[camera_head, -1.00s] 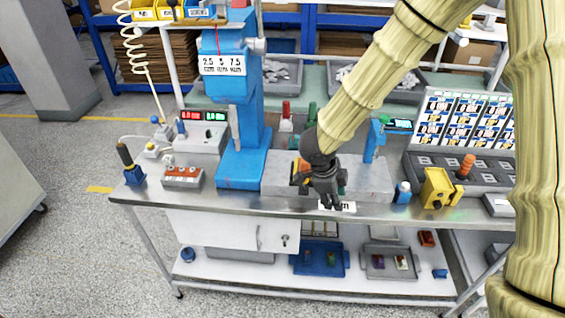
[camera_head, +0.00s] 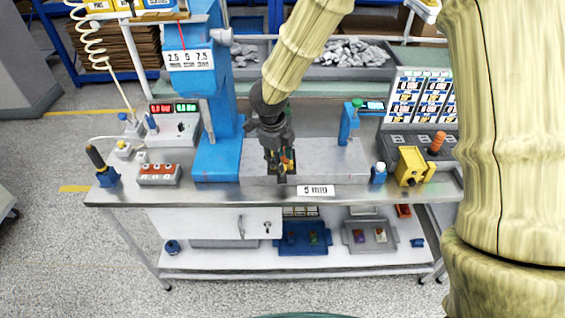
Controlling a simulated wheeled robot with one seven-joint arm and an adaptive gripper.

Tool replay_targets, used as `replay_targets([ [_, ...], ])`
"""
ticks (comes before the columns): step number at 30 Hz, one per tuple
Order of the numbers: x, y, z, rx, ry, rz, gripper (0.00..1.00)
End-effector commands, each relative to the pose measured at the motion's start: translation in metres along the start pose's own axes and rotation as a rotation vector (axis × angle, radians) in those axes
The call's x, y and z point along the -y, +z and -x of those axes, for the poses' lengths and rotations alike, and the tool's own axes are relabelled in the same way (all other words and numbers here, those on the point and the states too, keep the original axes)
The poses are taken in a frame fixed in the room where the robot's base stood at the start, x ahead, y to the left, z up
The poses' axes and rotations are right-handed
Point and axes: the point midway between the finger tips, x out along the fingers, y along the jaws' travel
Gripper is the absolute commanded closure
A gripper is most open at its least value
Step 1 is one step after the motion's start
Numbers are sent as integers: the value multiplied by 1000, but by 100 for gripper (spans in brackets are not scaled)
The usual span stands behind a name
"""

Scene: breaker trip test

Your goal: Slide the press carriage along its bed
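My gripper (camera_head: 281,178) points down over the left part of the bed, close to the press. A small part with orange, yellow and green patches (camera_head: 289,159), perhaps the press carriage, shows behind and beside my fingers. Most of it is hidden by my gripper. I cannot tell whether my fingers touch it or are closed on it. A white label (camera_head: 316,190) shows at the front edge below the bed.
A yellow block (camera_head: 410,168) and a small blue-and-white bottle (camera_head: 379,173) stand to the right of the bed. A box with red switches (camera_head: 158,174) and a unit with digital displays (camera_head: 172,125) stand to the left. The bed's right part is clear.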

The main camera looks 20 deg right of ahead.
Motion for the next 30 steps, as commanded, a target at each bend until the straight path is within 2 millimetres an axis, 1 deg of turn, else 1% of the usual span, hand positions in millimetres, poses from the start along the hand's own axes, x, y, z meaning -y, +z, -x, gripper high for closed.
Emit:
replay_targets([
  [3, 0, -1, -16, -3, -1, 1, 67],
  [9, 1, -1, -34, -1, -2, 0, 67],
  [15, 1, -1, -42, 1, -1, -1, 67],
  [22, 1, -2, -43, 1, -1, -2, 67],
  [23, 1, -2, -43, 1, -1, -2, 69],
  [24, 1, -2, -43, 1, -1, -2, 76],
  [28, 2, -2, -42, 0, -1, -2, 100],
  [30, 2, -2, -42, 0, -1, -2, 100],
])
